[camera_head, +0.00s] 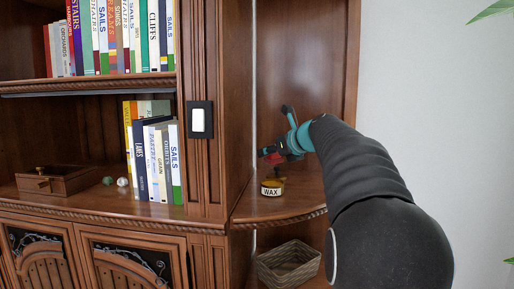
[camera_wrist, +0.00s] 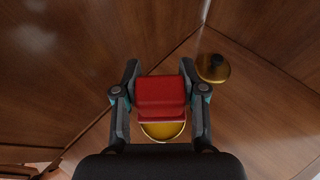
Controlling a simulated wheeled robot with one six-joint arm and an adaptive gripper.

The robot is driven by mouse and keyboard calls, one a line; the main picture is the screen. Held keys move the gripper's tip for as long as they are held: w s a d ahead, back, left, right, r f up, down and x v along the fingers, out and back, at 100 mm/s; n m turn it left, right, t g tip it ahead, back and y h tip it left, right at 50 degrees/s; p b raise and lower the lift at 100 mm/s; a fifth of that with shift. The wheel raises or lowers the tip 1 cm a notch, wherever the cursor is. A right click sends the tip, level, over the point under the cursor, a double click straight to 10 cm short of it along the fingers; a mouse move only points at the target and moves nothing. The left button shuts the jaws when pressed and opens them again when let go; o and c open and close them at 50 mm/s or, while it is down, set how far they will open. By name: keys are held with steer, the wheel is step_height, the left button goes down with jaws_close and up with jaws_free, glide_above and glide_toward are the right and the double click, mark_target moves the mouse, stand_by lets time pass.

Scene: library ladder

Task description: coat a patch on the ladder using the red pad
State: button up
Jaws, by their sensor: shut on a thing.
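The red pad (camera_wrist: 160,95) is held between the two fingers of my gripper (camera_wrist: 159,75) in the wrist view. My gripper is shut on it from both sides. A round golden tin (camera_wrist: 163,131) shows just below the pad in that view, partly hidden by it. In the head view the tin is labelled WAX (camera_head: 271,191) and stands on the curved corner shelf, with my gripper (camera_head: 276,156) just above it. Whether pad and tin touch, I cannot tell. I cannot make out the ladder in either view.
A golden disc with a dark knob (camera_wrist: 213,67) lies beside the tin. Bookshelves with books (camera_head: 160,160) and a wooden box (camera_head: 55,180) are at left. A light switch (camera_head: 199,120) is on the upright. A woven basket (camera_head: 288,263) sits below the corner shelf (camera_head: 245,209).

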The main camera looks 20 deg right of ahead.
mark_target(269, 183)
steer(key=shift+w+d+f, duration=0.15)
steer(key=shift+w, duration=0.25)
steer(key=f, duration=0.4)
steer(key=shift+a, duration=0.3)
steer(key=f+b, duration=0.1)
steer(key=b, duration=0.1)
steer(key=shift+f+b, duration=0.3)
steer(key=shift+d+f, duration=0.1)
steer(key=shift+f, duration=0.2)
stand_by(0.8)
step_height(269, 183, up, 2)
steer(key=shift+r+p, duration=0.25)
steer(key=shift+p, duration=0.95)
steer(key=shift+r, duration=2.3)
